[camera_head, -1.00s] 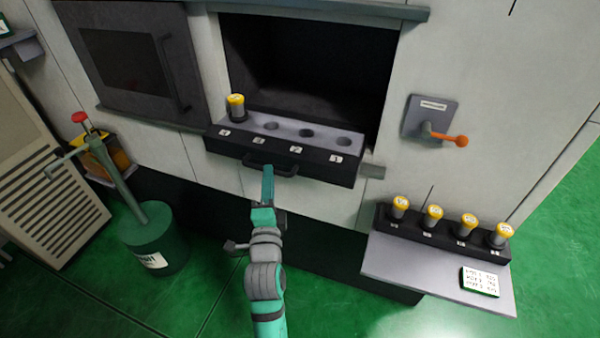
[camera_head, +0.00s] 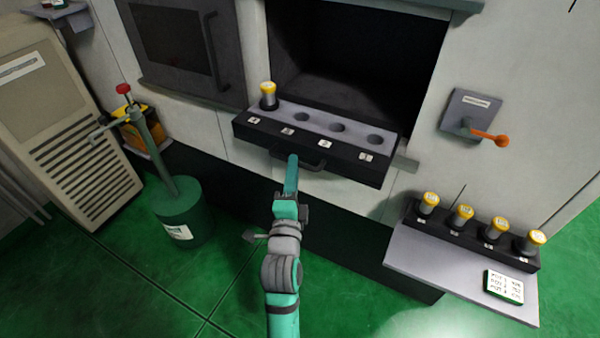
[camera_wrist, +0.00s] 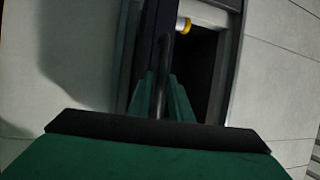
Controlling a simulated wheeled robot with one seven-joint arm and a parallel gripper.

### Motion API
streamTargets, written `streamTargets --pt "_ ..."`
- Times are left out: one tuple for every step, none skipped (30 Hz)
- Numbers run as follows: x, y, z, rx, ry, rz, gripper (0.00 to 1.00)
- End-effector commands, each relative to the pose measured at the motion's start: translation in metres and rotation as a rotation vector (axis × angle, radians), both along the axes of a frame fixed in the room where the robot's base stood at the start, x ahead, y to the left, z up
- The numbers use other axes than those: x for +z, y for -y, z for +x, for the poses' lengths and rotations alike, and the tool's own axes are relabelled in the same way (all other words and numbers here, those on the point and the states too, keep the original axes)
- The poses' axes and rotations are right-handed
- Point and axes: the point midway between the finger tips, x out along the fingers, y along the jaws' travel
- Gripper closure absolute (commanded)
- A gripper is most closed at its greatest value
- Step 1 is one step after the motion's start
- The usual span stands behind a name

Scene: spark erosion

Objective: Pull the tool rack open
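The tool rack (camera_head: 308,144) is a dark drawer with a grey top at the foot of the machine's opening. It stands out in front of the wall. One yellow-capped holder (camera_head: 268,96) stands in its leftmost hole; the other holes are empty. A dark bar handle (camera_head: 317,166) is on its front. My gripper (camera_head: 292,163) is at this handle, coming from below. In the wrist view the handle (camera_wrist: 161,66) runs between the two green fingers (camera_wrist: 160,96), which look closed on it; the exact contact is hard to see.
A grey shelf (camera_head: 420,265) at the right bears a dark block with several yellow-capped holders and a label card (camera_head: 503,286). An orange-knobbed lever (camera_head: 487,138) is on the wall. A green drum (camera_head: 185,219) stands left. Green floor is free around my arm.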

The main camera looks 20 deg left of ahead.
Motion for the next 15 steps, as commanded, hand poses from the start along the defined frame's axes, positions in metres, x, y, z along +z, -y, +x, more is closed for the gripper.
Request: streamTargets --pt "0.000 -0.001 -0.001 0.002 0.000 0.000 0.81" --pt "0.000 -0.002 -0.001 0.004 0.000 -0.001 0.81" --pt "0.000 -0.004 -0.002 0.006 0.000 -0.001 0.81" --pt "0.000 -0.005 -0.003 0.007 0.000 -0.001 0.81" --pt "0.000 -0.005 -0.004 0.008 0.000 -0.001 0.81" --pt "-0.001 -0.005 -0.005 0.009 0.000 -0.002 0.81" --pt "-0.002 -0.004 -0.007 0.009 -0.001 -0.002 0.81" --pt "-0.002 -0.003 -0.009 0.007 -0.001 -0.002 0.81" --pt "-0.003 0.000 -0.012 0.005 -0.001 -0.002 0.81" --pt "-0.003 0.002 -0.015 0.003 -0.001 -0.002 0.81" --pt "-0.004 0.005 -0.018 0.001 -0.002 -0.002 0.81" --pt "-0.006 0.008 -0.023 -0.002 -0.002 -0.003 0.81" --pt "-0.006 0.010 -0.028 -0.003 -0.001 -0.002 0.81" --pt "-0.007 0.013 -0.032 -0.005 -0.003 -0.002 0.81" --pt "-0.009 0.016 -0.037 -0.007 -0.003 -0.002 0.81"
